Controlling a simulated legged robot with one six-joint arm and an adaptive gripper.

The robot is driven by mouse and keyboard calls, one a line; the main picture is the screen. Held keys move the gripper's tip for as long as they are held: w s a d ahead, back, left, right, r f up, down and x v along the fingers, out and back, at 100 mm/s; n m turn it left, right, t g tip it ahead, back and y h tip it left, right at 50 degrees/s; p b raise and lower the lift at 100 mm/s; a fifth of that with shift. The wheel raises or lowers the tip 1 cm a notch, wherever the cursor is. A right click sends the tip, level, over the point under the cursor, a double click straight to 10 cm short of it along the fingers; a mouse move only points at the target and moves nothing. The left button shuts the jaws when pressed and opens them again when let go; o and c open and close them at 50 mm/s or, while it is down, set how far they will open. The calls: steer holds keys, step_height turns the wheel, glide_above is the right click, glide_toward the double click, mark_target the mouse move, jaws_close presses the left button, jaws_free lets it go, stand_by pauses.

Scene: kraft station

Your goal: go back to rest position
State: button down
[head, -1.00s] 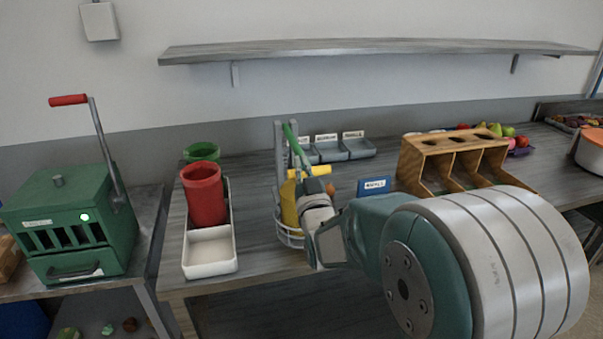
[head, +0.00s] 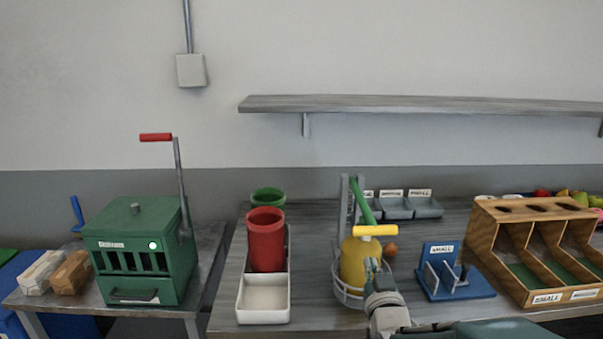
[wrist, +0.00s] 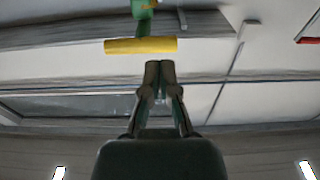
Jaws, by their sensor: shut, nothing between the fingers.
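My gripper (head: 374,268) shows at the lower middle of the head view, in front of the yellow container in the wire basket. In the wrist view my gripper (wrist: 159,70) has its two fingers together with nothing between them. The yellow handle (wrist: 140,45) of the green tool shows just beyond the fingertips there, and it seems apart from them. In the head view the same yellow handle (head: 375,230) stands above the basket. Most of my arm is out of the head view below.
A green machine (head: 140,250) with a red-handled lever stands left. A red cup (head: 265,240) and white tray (head: 262,318) are left of the basket (head: 347,298). A blue stand (head: 470,288) and wooden divider (head: 488,245) are right. A shelf (head: 420,104) hangs above.

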steer(key=s+f+g, duration=0.2)
steer(key=s+g, duration=1.1)
steer(key=s, duration=1.1)
steer(key=shift+s+a, duration=0.25)
steer(key=shift+s, duration=0.15)
steer(key=shift+w, duration=0.1)
